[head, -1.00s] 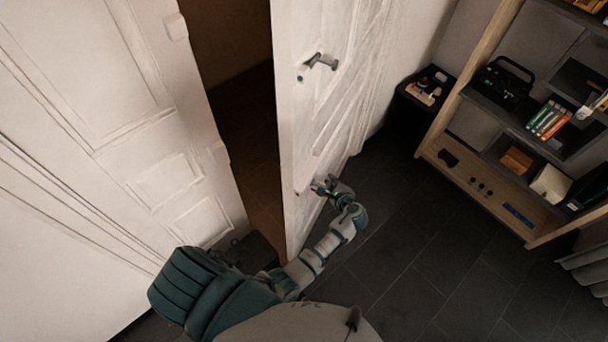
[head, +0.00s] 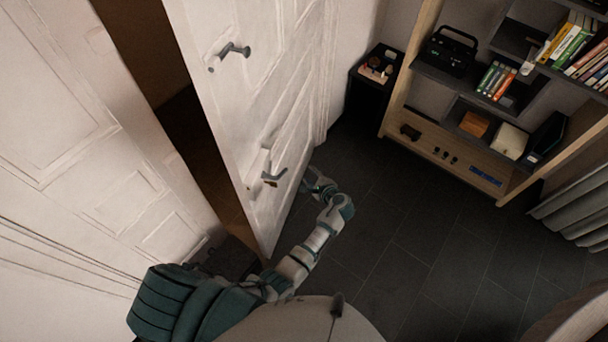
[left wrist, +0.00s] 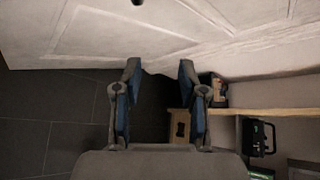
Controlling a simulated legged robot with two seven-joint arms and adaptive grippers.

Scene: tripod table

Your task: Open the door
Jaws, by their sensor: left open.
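The white panelled door (head: 225,110) stands ajar, with a dark gap to its left. It has an upper lever handle (head: 234,50) and a lower lever handle (head: 272,176) on the face turned to the room. My left gripper (head: 318,184) is open and empty, to the right of the lower handle and apart from it. In the left wrist view, the open fingers (left wrist: 160,78) have nothing between them, and the door (left wrist: 100,35) fills the top. My right gripper is not in view.
A white panelled door leaf or wall (head: 80,140) stands left of the gap. A small black table (head: 373,80) and a wooden shelf (head: 450,165) with books stand at the right. The dark tiled floor (head: 420,240) between is clear.

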